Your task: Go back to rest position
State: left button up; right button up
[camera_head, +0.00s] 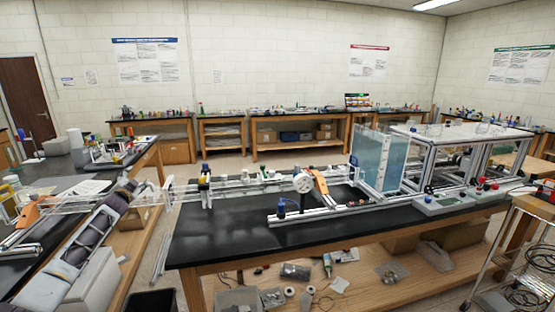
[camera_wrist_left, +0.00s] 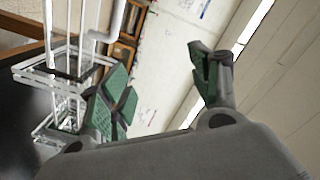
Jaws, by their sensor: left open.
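My left arm comes in from the lower left in the head view. My left gripper (camera_head: 127,188) is at its far end, small and dark, in front of the left bench and left of the central table. In the left wrist view the left gripper (camera_wrist_left: 160,70) has its two green-padded fingers spread, with nothing between them. The extrusion frame (camera_head: 330,209) lies on the black central table (camera_head: 225,250), apart from the gripper. A pale frame (camera_wrist_left: 65,55) shows behind the left finger in the left wrist view. My right gripper is not in view.
A left bench (camera_head: 60,180) with equipment stands beside my left arm. A clear panel box (camera_head: 378,158) and a tall metal frame (camera_head: 455,150) stand on the central table's right side. A wire cart (camera_head: 520,260) is at the right. The central table's front left is bare.

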pick_arm(q)
jog(key=s+d+f+n+g+h, duration=0.15)
jog(key=s+d+f, duration=0.35)
jog(key=f, duration=1.1)
jog(key=s+d+f+n+g, duration=0.1)
jog(key=s+d+f+g, duration=0.35)
jog(key=f, duration=1.15)
jog(key=s+d+f+n+g, duration=0.1)
jog(key=s+f, duration=0.6)
jog(key=f, duration=0.9)
jog(key=s+d+f+g+h, duration=0.15)
jog(key=s+d+f, duration=0.35)
jog(key=s+f, duration=0.55)
jog(key=s+d+f+g, duration=0.3)
jog(key=s+d+f, duration=0.2)
jog(key=s+f, duration=0.6)
jog(key=s+d+f+g, duration=0.1)
jog(key=s+d+f, duration=0.3)
jog(key=s, duration=1)
jog(key=s+d+f+n+g+h, duration=0.1)
jog(key=s+d+f, duration=0.3)
jog(key=s, duration=1.1)
jog(key=s+d+f+g, duration=0.3)
jog(key=s+f, duration=0.1)
jog(key=s, duration=1.1)
jog(key=shift+s+d+f+h, duration=0.2)
jog(key=shift+d+h, duration=0.1)
jog(key=shift+d, duration=0.1)
